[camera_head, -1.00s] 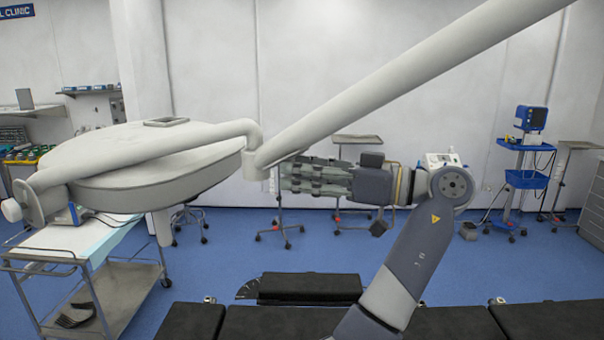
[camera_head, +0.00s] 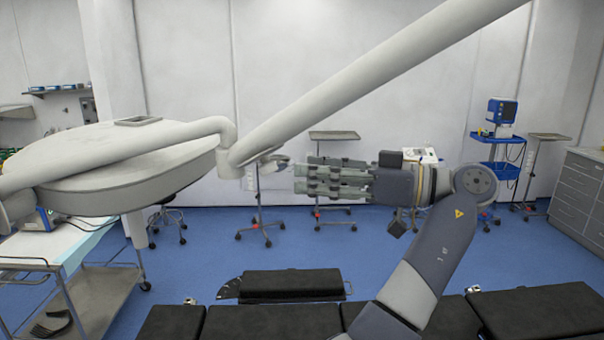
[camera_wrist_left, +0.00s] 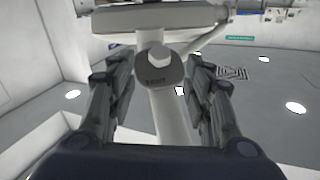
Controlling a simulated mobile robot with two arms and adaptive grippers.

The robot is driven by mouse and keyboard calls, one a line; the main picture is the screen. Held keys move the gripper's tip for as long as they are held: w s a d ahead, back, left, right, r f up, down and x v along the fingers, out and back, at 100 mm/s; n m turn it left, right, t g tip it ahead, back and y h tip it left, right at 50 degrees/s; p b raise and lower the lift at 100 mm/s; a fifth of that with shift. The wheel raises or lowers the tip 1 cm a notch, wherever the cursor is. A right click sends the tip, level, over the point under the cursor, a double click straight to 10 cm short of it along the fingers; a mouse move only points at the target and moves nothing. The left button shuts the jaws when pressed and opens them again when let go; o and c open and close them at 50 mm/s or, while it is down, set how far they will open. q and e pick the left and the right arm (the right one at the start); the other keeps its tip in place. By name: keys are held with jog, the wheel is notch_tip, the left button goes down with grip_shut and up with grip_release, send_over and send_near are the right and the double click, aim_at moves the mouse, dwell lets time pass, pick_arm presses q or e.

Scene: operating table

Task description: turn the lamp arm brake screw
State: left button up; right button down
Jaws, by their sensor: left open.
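The lamp arm (camera_head: 380,85) is a thick pale tube that slopes down to a joint (camera_head: 229,164) beside the round lamp head (camera_head: 110,155). The brake screw shows in the left wrist view as a pale faceted knob (camera_wrist_left: 158,56) on a dark plate with lettering. In the head view a small grey part (camera_head: 277,160) sticks out right of the joint. My left gripper (camera_head: 298,179) is open and empty, pointing left, just right of that part and apart from it. In the wrist view its fingers (camera_wrist_left: 160,85) stand either side of the screw. My right gripper is not seen.
A steel trolley (camera_head: 110,290) stands at the lower left. Black table pads (camera_head: 260,322) lie below my arm. Wheeled stands (camera_head: 333,135) and a blue equipment cart (camera_head: 500,140) stand by the back wall. Blue floor is open between.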

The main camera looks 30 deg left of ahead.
aim_at(272, 170)
pick_arm(q)
jog(key=s+d+m+t+h+b, duration=0.15)
jog(key=s+m+t, duration=0.25)
jog(key=s+t, duration=0.65)
jog(key=w+a+t+p, duration=0.1)
jog(key=w+a+p, duration=0.1)
jog(key=w+a, duration=0.1)
jog(key=w+a+t+p, duration=0.1)
jog(key=w+a+p, duration=0.2)
jog(key=w+a, duration=0.1)
jog(key=shift+w+a+r+t+h, duration=0.15)
jog(key=shift+a+t+h, duration=0.15)
jog(key=shift+a, duration=0.35)
jog(key=shift+w+a, duration=0.3)
jog(key=c, duration=1.1)
